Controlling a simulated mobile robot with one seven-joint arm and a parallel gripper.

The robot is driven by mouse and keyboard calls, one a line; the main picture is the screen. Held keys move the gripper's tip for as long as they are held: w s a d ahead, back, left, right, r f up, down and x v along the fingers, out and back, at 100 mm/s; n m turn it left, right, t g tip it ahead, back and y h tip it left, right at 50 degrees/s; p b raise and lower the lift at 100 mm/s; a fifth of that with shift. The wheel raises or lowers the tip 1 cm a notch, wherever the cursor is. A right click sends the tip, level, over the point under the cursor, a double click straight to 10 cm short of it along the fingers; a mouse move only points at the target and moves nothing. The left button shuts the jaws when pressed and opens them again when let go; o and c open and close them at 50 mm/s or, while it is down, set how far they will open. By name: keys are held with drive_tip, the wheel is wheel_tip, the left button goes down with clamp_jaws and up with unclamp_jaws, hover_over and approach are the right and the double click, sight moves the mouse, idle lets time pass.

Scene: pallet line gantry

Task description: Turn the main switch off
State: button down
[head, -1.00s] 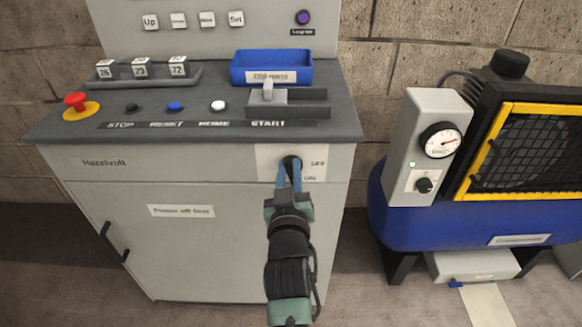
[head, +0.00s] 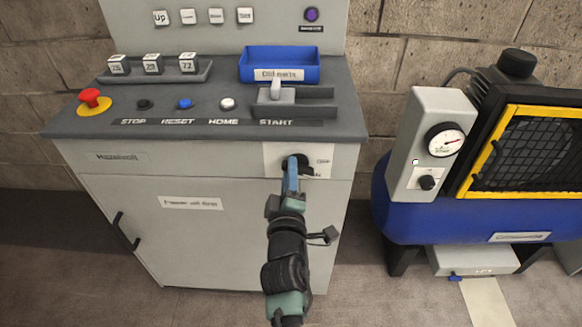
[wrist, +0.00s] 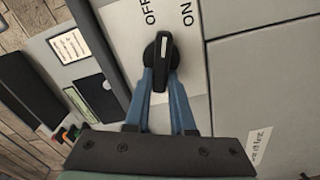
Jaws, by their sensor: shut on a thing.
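The main switch is a black rotary knob (wrist: 162,60) with a white line, on a light plate (wrist: 120,22) marked OFF and ON. In the wrist view the line's upper end points between the two words, a little nearer OFF. My gripper (wrist: 163,78) has its two blue fingers on either side of the knob and is shut on it. In the head view my gripper (head: 291,168) reaches the knob (head: 298,160) on the grey cabinet front (head: 105,175). The fingers and wrist partly hide the knob and the ON label there.
A blue compressor (head: 420,215) with a gauge box stands at right. The floor in front of the cabinet looks clear.

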drive_tip(key=shift+f+n, duration=0.2)
drive_tip(key=shift+n, duration=0.85)
drive_tip(key=shift+f+n, duration=0.15)
drive_tip(key=shift+n, duration=0.9)
drive_tip(key=c, duration=0.8)
unclamp_jaws()
drive_tip(key=shift+o, duration=0.2)
drive_tip(key=s+p, duration=0.3)
drive_tip(key=s, duration=1)
